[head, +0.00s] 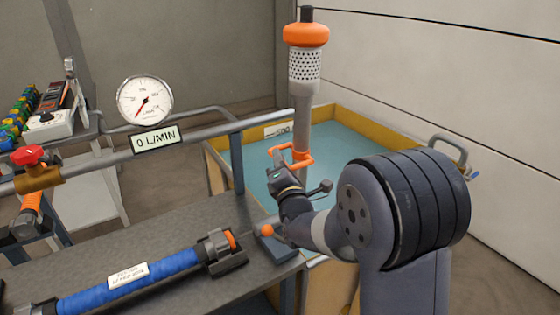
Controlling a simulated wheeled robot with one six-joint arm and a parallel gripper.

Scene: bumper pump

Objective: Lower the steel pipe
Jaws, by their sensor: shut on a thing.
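The steel pipe (301,115) stands upright at the middle of the head view, with a perforated section and an orange cap at its top. My gripper (294,158) is shut on the pipe's lower visible part, where orange pieces wrap around it. The pipe is in front of the yellow-rimmed tank (437,154) of blue-green water. The pipe's lower end is hidden behind my gripper and arm, so I cannot tell how it sits relative to the tank.
A grey bench (190,222) carries a blue hose (130,281) in a holder at the front left. A rail (200,130) with a red-handled valve (28,156) and a round gauge (145,101) runs behind it. A sign (156,139) reads 0 L/MIN. A side table (60,131) holds tools.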

